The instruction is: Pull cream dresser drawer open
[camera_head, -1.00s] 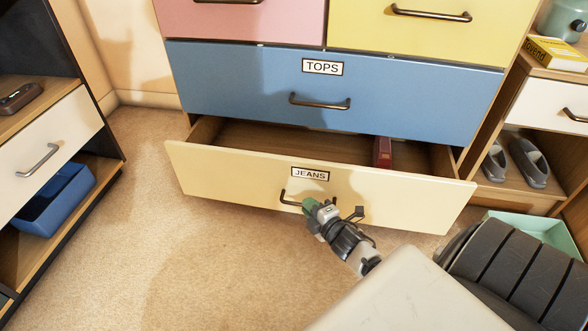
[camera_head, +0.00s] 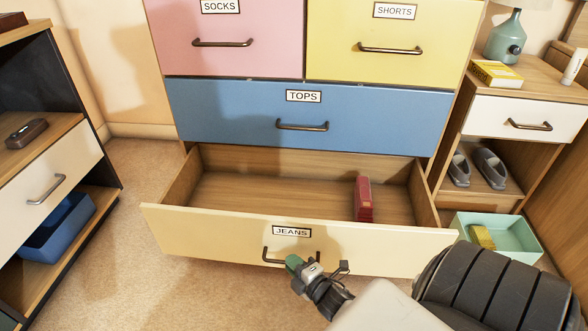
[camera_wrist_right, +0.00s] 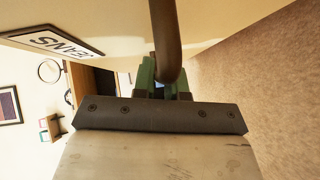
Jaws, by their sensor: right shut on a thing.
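The cream drawer (camera_head: 210,232) labelled JEANS is the lowest one of the dresser and is pulled well out, its wooden inside showing. A red box or book (camera_head: 363,198) stands inside it, right of the middle. My right gripper (camera_head: 296,264) is shut on the drawer's dark bar handle (camera_head: 267,254), near the middle of the bar. In the right wrist view the green fingertips (camera_wrist_right: 163,82) are around the handle (camera_wrist_right: 165,40), beside the JEANS label (camera_wrist_right: 53,44). My left gripper is not in view.
Above are the closed blue TOPS drawer (camera_head: 230,110) and the pink (camera_head: 240,60) and yellow (camera_head: 390,70) drawers. A mint bin (camera_head: 515,238) stands on the floor to the right, near my right arm. A dark shelf unit (camera_head: 85,120) is at left. Carpet between is clear.

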